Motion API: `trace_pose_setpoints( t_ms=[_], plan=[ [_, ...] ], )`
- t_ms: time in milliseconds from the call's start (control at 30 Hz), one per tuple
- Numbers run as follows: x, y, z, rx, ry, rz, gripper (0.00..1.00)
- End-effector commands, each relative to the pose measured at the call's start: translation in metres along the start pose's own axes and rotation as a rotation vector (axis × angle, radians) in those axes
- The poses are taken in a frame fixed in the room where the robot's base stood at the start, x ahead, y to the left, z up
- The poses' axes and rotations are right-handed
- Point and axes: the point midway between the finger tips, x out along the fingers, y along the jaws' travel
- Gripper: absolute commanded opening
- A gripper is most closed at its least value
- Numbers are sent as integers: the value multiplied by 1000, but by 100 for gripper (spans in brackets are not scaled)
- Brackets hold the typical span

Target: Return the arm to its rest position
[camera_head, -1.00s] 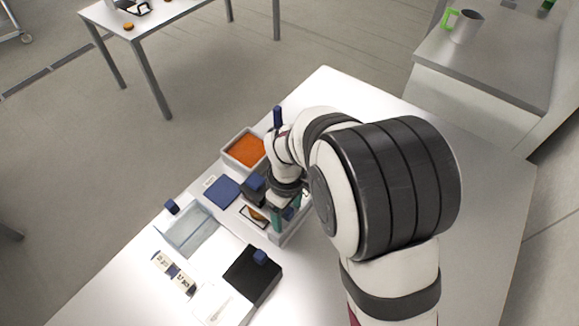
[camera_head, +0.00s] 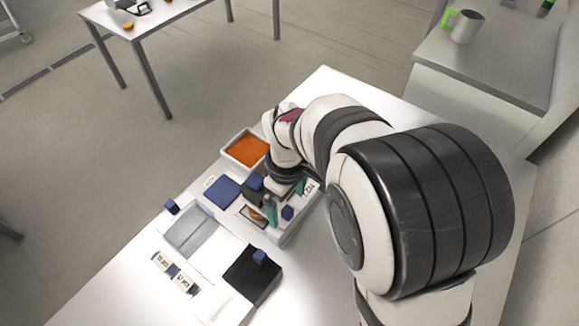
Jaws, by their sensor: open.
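My white and black arm reaches in from the right side of the camera view. My gripper (camera_head: 287,199) points down over the light grey tray (camera_head: 285,238) near the middle of the table. Its teal fingers are apart, with nothing seen held between them. A small blue cube (camera_head: 288,213) shows just below the fingers, inside the tray. The arm's wrist hides part of the tray.
A bin of orange filling (camera_head: 246,150) stands behind the gripper. A blue lidded box (camera_head: 222,191), a clear container (camera_head: 189,231), a black box (camera_head: 252,274) and labelled strips (camera_head: 174,272) lie on the left of the white table (camera_head: 110,290). A mug (camera_head: 466,27) stands on a far counter.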

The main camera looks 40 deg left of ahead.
Motion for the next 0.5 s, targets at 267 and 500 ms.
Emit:
trace_pose_setpoints(
  t_ms=[267,500],
  plan=[
    [-26,0,0,0,1,0,100],
    [-26,0,0,0,0,0,100]
  ],
)
